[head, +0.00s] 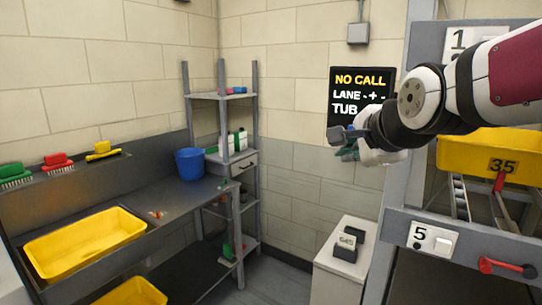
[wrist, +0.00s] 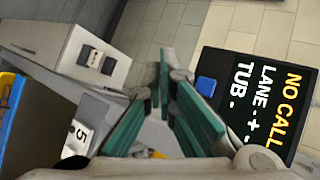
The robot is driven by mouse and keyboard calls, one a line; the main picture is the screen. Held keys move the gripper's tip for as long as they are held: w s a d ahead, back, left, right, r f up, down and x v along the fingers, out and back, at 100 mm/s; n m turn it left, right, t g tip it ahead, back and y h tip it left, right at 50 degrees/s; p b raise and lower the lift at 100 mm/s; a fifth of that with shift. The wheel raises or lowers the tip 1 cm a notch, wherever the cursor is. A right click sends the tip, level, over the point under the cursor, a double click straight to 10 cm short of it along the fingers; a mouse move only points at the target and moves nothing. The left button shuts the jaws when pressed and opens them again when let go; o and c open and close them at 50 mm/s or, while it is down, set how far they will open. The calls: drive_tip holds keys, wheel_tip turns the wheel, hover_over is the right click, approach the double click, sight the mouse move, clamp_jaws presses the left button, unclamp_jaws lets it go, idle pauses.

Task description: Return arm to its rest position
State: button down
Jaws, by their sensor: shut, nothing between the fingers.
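My arm reaches in from the right edge of the head view, raised in front of the conveyor frame. My gripper (head: 349,154) hangs in the air left of the frame, just below the dark sign (head: 361,93) reading "NO CALL, LANE, TUB". In the wrist view my gripper (wrist: 168,72) has teal finger pads that converge at the tips, shut with nothing held. The sign also shows there, at the right (wrist: 262,100). I see no contact between the gripper and anything around it.
A yellow tub (head: 470,155) marked 35 sits in the frame at right, above a label 5 panel (head: 432,238) with a red handle. A white cabinet (head: 345,265) stands below. A bench with a yellow tub (head: 85,245) and a blue bucket (head: 190,162) is at left.

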drive_tip(key=s+f+n+g, duration=0.3)
drive_tip(key=s+f+n, duration=0.2)
drive_tip(key=s+n, duration=0.3)
drive_tip(key=s+d+f+n+g, duration=0.1)
drive_tip(key=s+f+n+g, duration=0.2)
drive_tip(key=s, duration=1.3)
wheel_tip(320, 180, down, 3)
drive_tip(key=n, duration=0.6)
drive_tip(key=shift+h, duration=0.4)
drive_tip(key=shift+r, duration=0.1)
